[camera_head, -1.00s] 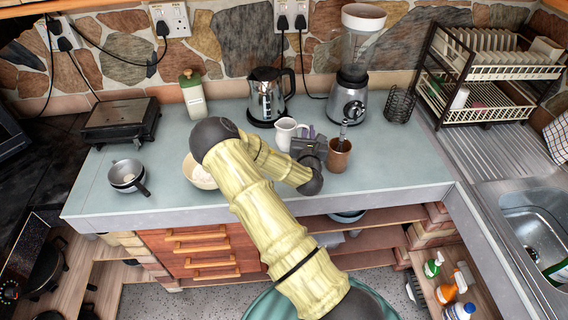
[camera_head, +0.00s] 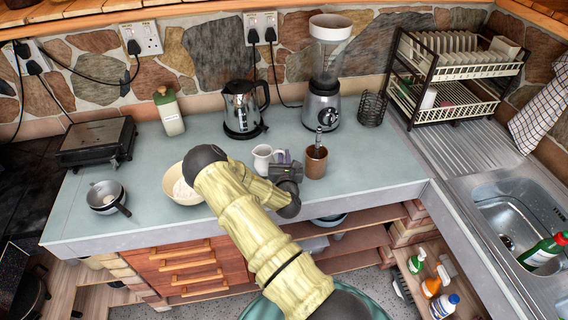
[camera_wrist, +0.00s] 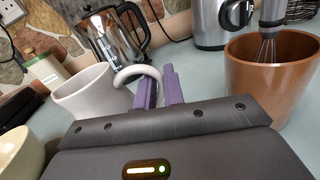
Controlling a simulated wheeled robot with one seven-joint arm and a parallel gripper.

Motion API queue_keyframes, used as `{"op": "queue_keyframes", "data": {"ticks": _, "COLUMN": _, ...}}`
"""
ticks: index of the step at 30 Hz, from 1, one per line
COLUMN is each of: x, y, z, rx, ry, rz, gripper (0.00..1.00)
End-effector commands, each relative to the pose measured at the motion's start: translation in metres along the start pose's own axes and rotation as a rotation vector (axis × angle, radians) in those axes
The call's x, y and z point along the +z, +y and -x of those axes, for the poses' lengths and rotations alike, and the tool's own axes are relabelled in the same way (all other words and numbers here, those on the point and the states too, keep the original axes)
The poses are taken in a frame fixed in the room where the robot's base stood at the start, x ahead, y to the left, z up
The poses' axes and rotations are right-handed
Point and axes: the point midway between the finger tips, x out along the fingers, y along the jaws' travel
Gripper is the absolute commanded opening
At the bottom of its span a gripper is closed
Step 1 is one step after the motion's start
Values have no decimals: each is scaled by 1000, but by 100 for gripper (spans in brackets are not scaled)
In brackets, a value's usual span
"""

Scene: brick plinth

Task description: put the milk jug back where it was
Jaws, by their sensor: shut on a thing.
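The white milk jug (camera_head: 263,158) is at the counter's middle, in front of the kettle; it also shows in the wrist view (camera_wrist: 84,98), slightly tilted there. My gripper (camera_head: 284,160) is at the jug's right side. In the wrist view its purple fingers (camera_wrist: 160,88) are shut on the jug's handle (camera_wrist: 137,72). Whether the jug's base touches the counter I cannot tell.
A brown pot with a whisk (camera_head: 315,162) stands close right of my gripper. The kettle (camera_head: 242,108) and blender (camera_head: 323,80) stand behind. A cream bowl (camera_head: 180,190) is left of the jug.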

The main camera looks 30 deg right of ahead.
Motion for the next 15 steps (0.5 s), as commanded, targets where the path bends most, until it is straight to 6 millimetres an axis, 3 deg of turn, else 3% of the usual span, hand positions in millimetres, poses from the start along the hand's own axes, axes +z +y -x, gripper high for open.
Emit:
{"op": "queue_keyframes", "data": {"ticks": 9, "x": -34, "y": -5, "z": 0, "rx": -1, "ry": -1, "rz": -1, "gripper": 0}}
{"op": "queue_keyframes", "data": {"ticks": 15, "x": -36, "y": -4, "z": 0, "rx": -1, "ry": -2, "rz": -1, "gripper": 0}}
